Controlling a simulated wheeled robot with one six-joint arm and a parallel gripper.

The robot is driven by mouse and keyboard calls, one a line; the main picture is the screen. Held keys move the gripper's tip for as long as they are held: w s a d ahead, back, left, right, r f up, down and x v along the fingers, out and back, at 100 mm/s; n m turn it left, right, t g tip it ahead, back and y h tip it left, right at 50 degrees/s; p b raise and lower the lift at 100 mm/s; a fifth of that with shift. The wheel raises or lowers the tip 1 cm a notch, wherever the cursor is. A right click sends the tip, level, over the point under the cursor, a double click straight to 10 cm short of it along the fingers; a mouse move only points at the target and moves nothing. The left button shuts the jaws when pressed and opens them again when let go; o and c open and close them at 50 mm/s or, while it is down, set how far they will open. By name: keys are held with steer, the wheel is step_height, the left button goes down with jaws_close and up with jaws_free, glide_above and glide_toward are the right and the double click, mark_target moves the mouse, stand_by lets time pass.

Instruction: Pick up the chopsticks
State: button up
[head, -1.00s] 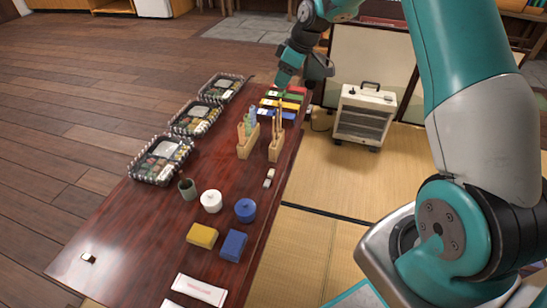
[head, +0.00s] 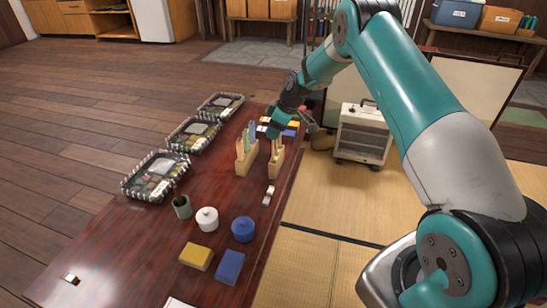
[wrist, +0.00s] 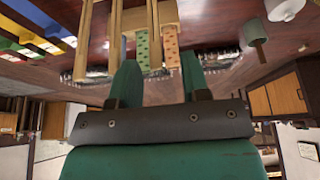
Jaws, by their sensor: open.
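Brown wooden chopsticks (head: 276,146) stand upright in the right of two light wooden holders (head: 274,168) on the dark table. In the wrist view, pale chopsticks (wrist: 153,35) show close up, partly in front of a wooden block (wrist: 140,19). My gripper (head: 272,132) is just above or beside the right holder's top in the head view. In the wrist view its two green fingers (wrist: 158,72) are apart, with nothing clearly held between them. Whether any stick lies between the fingers in depth, I cannot tell.
The left holder (head: 246,164) carries orange, green and blue sticks. Lunch boxes (head: 157,176) line the far-left edge. A green cup (head: 182,207), white pot (head: 207,219), blue pot (head: 242,229), yellow box (head: 196,257) and blue box (head: 230,267) stand nearer. A heater (head: 363,132) stands right.

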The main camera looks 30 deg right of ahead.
steer(key=x, duration=0.2)
steer(key=b+x, duration=0.1)
steer(key=x, duration=0.1)
steer(key=shift+w+d+f, duration=0.1)
steer(key=shift+d+f, duration=0.05)
steer(key=shift+f, duration=0.2)
steer(key=shift+c, duration=0.4)
jaws_close()
step_height(320, 180, up, 29)
steer(key=p, duration=1.2)
steer(key=shift+f, duration=0.2)
